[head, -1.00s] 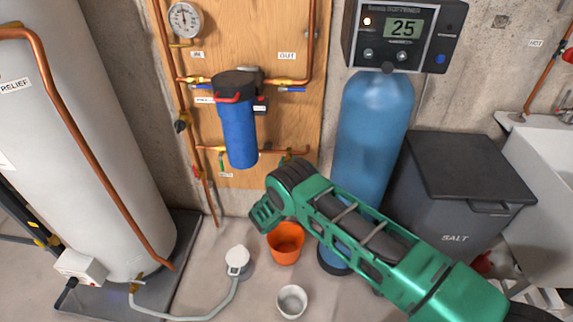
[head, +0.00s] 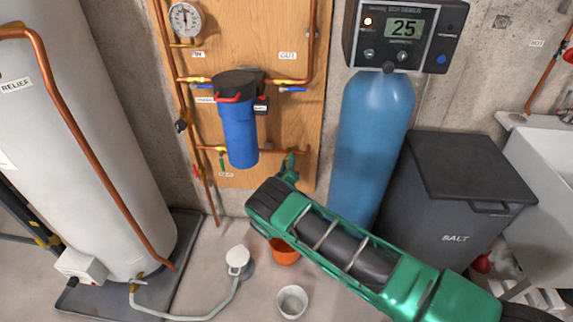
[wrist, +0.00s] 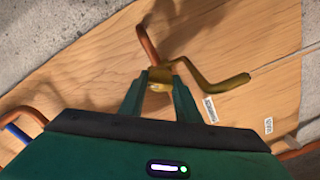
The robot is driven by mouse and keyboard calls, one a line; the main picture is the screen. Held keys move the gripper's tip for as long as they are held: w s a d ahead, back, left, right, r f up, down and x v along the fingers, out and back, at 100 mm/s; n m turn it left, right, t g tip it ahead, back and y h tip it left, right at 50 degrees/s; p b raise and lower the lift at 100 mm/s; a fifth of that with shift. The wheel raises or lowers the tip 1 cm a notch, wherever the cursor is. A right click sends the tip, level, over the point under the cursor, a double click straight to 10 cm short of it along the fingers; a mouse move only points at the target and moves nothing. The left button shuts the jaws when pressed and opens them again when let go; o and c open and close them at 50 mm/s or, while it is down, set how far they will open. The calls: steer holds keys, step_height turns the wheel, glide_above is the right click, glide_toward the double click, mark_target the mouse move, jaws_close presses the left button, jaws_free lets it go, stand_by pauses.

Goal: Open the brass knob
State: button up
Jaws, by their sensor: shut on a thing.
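The brass knob (wrist: 160,78) shows in the wrist view as a brass fitting at the end of a copper pipe, with a bent brass arm reaching right. My gripper (wrist: 160,92) has its two green fingers on either side of the brass fitting, shut on it. In the head view, my gripper (head: 288,168) is at the lower right of the wooden board (head: 292,120), by the end of a low copper pipe. My gripper hides the brass knob in that view.
An orange bucket (head: 284,256) stands on the floor below my arm, partly hidden. A white cup (head: 292,301) stands in front of it. A blue filter housing (head: 239,135) hangs left of my gripper. A blue tank (head: 372,130) and a black salt bin (head: 460,185) stand right.

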steer(key=n, duration=0.6)
steer(key=shift+s+a+f, duration=0.15)
steer(key=shift+a+f, duration=0.15)
steer(key=shift+a, duration=0.1)
stand_by(0.3)
steer(key=o, duration=1)
steer(key=shift+d+f, duration=0.1)
steer(key=shift+d, duration=0.15)
steer(key=shift+s+a+r, duration=0.1)
steer(key=shift+s+a, duration=0.05)
steer(key=shift+s, duration=2.55)
steer(key=shift+s+a+r, duration=0.1)
steer(key=shift+s, duration=2.55)
